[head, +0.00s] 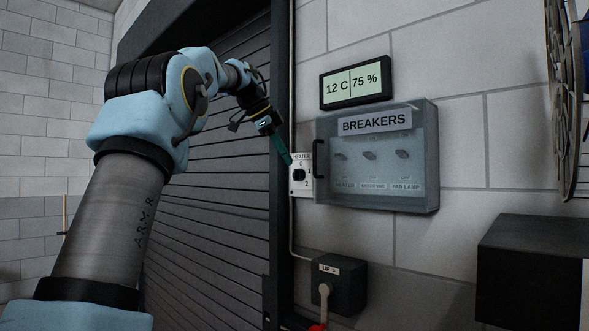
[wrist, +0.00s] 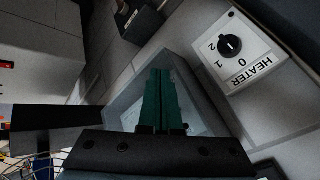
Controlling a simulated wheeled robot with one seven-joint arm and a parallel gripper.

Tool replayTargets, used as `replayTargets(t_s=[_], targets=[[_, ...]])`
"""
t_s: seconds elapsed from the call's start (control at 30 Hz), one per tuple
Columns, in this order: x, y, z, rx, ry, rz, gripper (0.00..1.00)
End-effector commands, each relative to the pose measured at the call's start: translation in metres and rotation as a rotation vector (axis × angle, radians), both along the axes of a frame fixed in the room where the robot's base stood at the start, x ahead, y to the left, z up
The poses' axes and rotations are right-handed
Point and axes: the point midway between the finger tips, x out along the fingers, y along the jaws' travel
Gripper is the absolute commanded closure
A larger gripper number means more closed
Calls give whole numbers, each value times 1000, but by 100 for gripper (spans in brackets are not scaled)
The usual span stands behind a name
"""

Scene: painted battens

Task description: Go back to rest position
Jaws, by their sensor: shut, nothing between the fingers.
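My gripper (head: 286,158) is shut and empty, its teal fingers pointing down and right at the upper left of the heater switch (head: 299,183). The closed fingers (wrist: 164,125) also show in the wrist view, apart from the switch plate. The heater switch is a white plate with a black round knob (wrist: 235,47) and marks 0, 1 and 2. In the wrist view the knob's white line lies on the side toward 2, though its exact setting is hard to tell. My arm reaches up from the lower left in the head view.
A breaker box (head: 427,155) with a clear cover and black handle hangs right of the switch. Above it a display (head: 356,82) reads 12 C, 75 %. A roller shutter (head: 215,225) stands behind my arm. A dark box (head: 340,285) marked UP sits below.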

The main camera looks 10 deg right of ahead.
Motion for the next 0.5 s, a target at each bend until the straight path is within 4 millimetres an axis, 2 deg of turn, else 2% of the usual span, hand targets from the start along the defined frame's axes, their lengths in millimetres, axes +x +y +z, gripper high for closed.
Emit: replayTargets(t_s=[0.13, 0.3, 0.43, 0.5], targets=[[2, 11, 16, 0, -1, 0, 100], [2, 16, 22, 0, 0, 0, 100], [2, 17, 20, 2, 7, 9, 100], [3, 19, 10, 7, 31, 44, 100]])
